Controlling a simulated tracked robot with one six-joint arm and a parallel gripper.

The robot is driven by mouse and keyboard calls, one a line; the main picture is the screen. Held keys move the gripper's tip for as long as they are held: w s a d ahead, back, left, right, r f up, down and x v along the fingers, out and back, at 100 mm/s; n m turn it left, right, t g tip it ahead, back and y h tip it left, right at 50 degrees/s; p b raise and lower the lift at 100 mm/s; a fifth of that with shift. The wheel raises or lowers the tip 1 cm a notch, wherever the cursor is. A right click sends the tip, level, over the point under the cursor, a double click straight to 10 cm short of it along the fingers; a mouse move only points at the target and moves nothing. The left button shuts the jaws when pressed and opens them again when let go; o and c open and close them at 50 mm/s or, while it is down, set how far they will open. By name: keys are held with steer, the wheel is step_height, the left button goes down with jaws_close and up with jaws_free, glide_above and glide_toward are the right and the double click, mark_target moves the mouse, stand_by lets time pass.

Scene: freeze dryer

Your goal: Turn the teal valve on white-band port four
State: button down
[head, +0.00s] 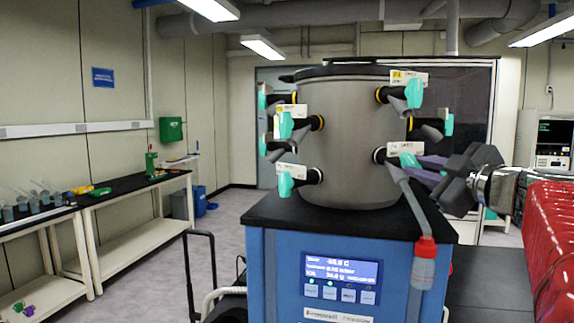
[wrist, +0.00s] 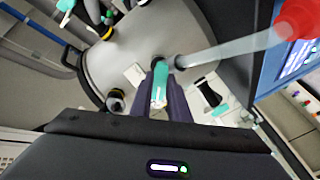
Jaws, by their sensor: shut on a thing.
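The white-band port (head: 379,155) is at the lower right of the steel drum in the head view, with a white label card above it. Its teal valve (head: 409,161) points right toward my gripper (head: 424,168). In the wrist view the teal valve (wrist: 160,78) lies between the two dark purple fingers of my gripper (wrist: 164,96), which are shut on it. A clear tube runs from this port to a flask with a red cap (head: 425,248), hanging below. The finger contact is partly hidden in the head view.
The steel drum (head: 350,120) carries several other ports with teal valves, some with yellow bands. It stands on a black-topped blue cabinet (head: 340,265) with a lit display. The hanging flask and tube are close below my gripper. A side bench (head: 130,185) is at left.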

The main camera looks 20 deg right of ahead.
steer(key=shift+f+n, duration=0.1)
steer(key=shift+n, duration=1.5)
steer(key=c, duration=1.7)
jaws_free()
